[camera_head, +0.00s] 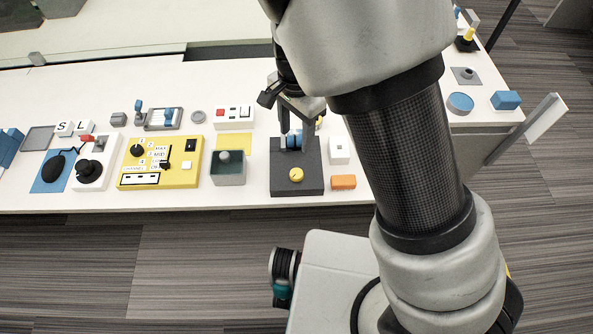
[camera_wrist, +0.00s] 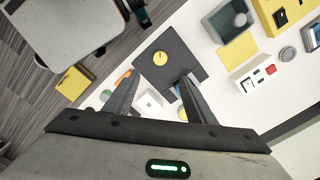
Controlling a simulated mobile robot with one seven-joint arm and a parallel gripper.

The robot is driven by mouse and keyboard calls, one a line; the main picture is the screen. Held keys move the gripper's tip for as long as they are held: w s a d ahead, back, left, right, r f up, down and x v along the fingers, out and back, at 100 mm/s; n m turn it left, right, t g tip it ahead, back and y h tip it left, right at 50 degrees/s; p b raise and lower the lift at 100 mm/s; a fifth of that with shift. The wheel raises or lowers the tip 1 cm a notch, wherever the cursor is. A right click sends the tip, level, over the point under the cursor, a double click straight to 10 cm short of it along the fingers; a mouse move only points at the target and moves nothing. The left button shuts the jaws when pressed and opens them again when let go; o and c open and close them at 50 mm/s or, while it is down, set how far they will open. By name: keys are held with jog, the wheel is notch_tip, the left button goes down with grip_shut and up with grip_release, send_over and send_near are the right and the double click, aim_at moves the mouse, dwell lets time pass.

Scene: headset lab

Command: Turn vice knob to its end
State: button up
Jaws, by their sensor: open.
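A dark grey block (camera_head: 307,182) stands near the front edge of the table, with a round yellow knob (camera_head: 296,174) on its front part. A blue rounded part (camera_head: 293,141) shows at the back of the block, partly hidden by my gripper (camera_head: 294,128). I cannot tell for certain which of these is the vice knob. In the wrist view my gripper (camera_wrist: 162,80) is open, its two dark fingers apart with nothing held. The yellow knob (camera_wrist: 160,58) lies just beyond the fingertips, and the block (camera_wrist: 178,45) spreads beneath them.
An open grey-green box (camera_head: 228,174) stands left of the block. A white box with a button (camera_head: 339,150) and an orange block (camera_head: 343,182) stand close on its right. A yellow panel (camera_head: 187,170) is further left. My arm hides part of the table.

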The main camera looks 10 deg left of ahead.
aim_at(297, 173)
notch_tip(297, 173, down, 17)
jog(key=n+b, duration=0.2)
jog(key=n, duration=0.8)
jog(key=n+b, duration=0.2)
jog(key=n, duration=0.8)
jog(key=shift+w+d+f, duration=0.1)
jog(key=shift+w+f, duration=0.05)
jog(key=c, duration=1)
jog(key=shift+c, duration=0.2)
